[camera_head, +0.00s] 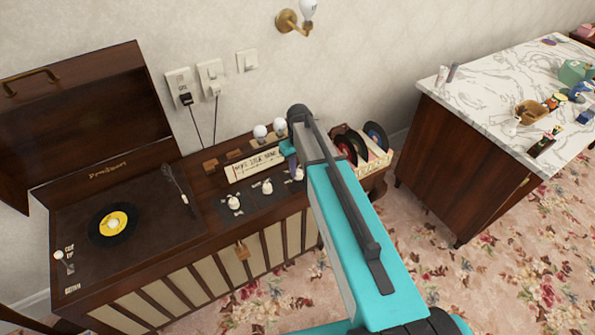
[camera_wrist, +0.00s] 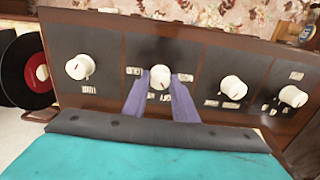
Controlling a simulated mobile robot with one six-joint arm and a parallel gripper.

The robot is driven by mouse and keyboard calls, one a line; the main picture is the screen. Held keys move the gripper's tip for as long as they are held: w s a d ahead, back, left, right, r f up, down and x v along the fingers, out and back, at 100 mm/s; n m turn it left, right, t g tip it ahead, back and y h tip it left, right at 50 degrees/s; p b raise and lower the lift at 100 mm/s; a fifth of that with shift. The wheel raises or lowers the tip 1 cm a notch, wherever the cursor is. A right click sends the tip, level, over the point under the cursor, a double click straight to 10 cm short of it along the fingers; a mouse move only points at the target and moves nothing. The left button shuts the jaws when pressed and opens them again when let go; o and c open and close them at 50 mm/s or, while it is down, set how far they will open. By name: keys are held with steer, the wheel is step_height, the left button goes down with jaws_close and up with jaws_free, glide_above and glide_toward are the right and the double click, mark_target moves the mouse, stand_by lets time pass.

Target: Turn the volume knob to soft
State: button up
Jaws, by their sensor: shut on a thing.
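A row of white round knobs sits on the dark control panel of the record console. In the wrist view, my gripper (camera_wrist: 160,80) has its two purple fingers shut on one white knob (camera_wrist: 160,73), the second from the left. Another knob (camera_wrist: 79,67) is to its left, and two more, one nearer (camera_wrist: 233,88) and one farther (camera_wrist: 293,96), are to its right. The small labels are too blurred to read, so I cannot tell which is volume. In the head view, my gripper (camera_head: 292,168) reaches down at the panel's right end; two free knobs (camera_head: 234,202) (camera_head: 267,187) show left of it.
The console's turntable (camera_head: 112,224) holds a black record with a yellow label, under a raised lid (camera_head: 75,110). A crate of records (camera_head: 372,158) stands right of my arm. A marble-topped cabinet (camera_head: 490,85) is at the right. Flowered carpet lies in front.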

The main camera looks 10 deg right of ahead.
mark_target(299, 171)
steer(key=shift+s+m, duration=0.15)
steer(key=shift+m, duration=0.55)
steer(key=o, duration=1)
steer(key=shift+o, duration=0.2)
steer(key=shift+r, duration=0.1)
step_height(299, 171, up, 14)
steer(key=b, duration=0.3)
steer(key=shift+f, duration=0.2)
stand_by(0.3)
